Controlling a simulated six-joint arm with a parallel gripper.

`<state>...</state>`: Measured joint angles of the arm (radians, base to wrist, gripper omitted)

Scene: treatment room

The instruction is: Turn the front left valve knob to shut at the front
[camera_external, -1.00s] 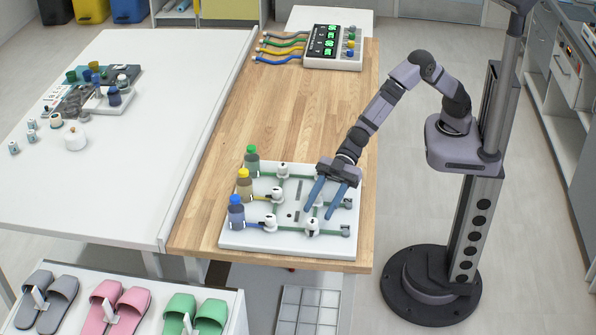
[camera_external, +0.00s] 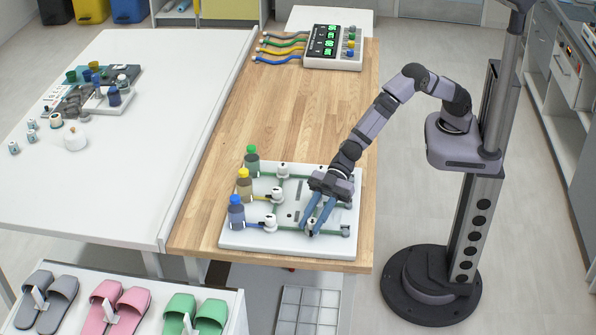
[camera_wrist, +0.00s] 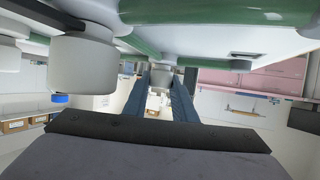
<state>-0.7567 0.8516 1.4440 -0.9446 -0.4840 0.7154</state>
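The white valve board (camera_external: 290,243) lies on the near end of the wooden table. It carries several white knobs joined by green pipes. One knob (camera_external: 271,222) is at the board's front left in the picture, and another (camera_external: 312,228) is front right of it. My gripper (camera_external: 310,232) points down at the front-right knob, its blue fingers apart on either side of it. In the wrist view a pale knob (camera_wrist: 160,77) shows between the fingers, and a larger white knob (camera_wrist: 85,62) stands to the left. I cannot tell whether the fingers touch the knob.
Blue (camera_external: 236,212), yellow (camera_external: 244,185) and green-capped (camera_external: 252,159) bottles stand along the board's left side. A device with green displays (camera_external: 333,50) and coloured hoses is at the table's far end. The wood between is clear. A white table (camera_external: 150,140) adjoins on the left.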

